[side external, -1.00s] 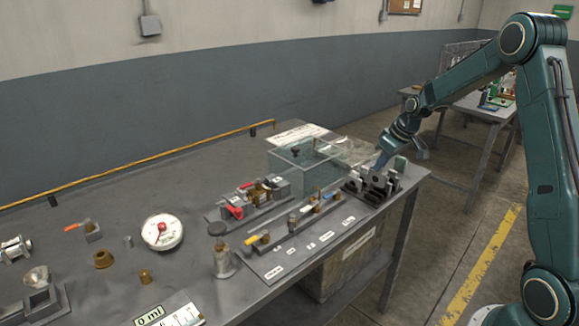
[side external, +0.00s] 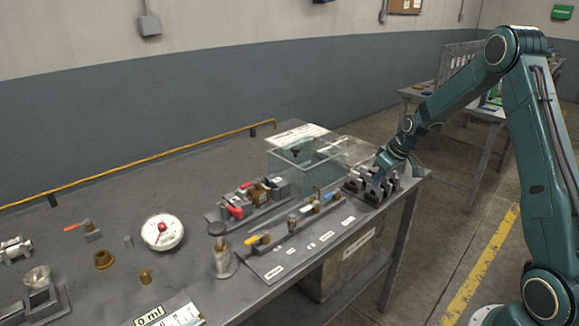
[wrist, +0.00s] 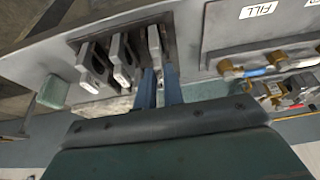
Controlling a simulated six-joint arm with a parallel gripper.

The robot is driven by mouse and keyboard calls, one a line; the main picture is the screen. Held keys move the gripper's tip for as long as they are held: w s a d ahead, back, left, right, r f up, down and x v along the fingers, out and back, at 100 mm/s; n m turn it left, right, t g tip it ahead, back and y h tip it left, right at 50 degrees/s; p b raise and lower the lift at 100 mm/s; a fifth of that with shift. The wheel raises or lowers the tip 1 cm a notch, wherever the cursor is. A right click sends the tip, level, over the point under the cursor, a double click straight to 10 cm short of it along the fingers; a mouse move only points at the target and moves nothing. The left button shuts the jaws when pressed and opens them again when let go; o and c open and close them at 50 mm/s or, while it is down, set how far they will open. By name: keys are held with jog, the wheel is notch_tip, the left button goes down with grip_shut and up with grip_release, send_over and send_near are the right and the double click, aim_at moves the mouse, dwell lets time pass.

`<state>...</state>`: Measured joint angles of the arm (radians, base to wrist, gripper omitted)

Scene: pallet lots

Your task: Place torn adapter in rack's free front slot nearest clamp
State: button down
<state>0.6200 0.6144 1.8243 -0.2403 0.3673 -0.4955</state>
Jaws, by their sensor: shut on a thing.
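My gripper (wrist: 160,88) reaches down into the dark rack (side external: 352,190) at the right end of the bench. In the wrist view its blue fingers are close together, shut on a narrow grey plate-like piece (wrist: 154,42) between their tips. I cannot tell whether this piece is the torn adapter; no tear is visible. Several similar grey slotted pieces (wrist: 122,60) stand upright to its left in the rack. The fingers hide the lower part of the held piece. I cannot identify the clamp for certain, nor which slots are free.
A green block (wrist: 53,92) stands beside the rack near the bench end. A plate with valves, brass fittings and labels (side external: 290,245) lies left of the rack. A clear tank (side external: 290,160) stands behind. The bench's front edge is close to the rack.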

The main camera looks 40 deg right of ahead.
jog(key=c, duration=1.9)
grip_release()
jog(key=shift+f, duration=0.15)
jog(key=shift+c, duration=0.2)
jog(key=o, duration=0.4)
jog(key=shift+o, duration=0.2)
jog(key=v, duration=1.2)
jog(key=shift+r, duration=0.25)
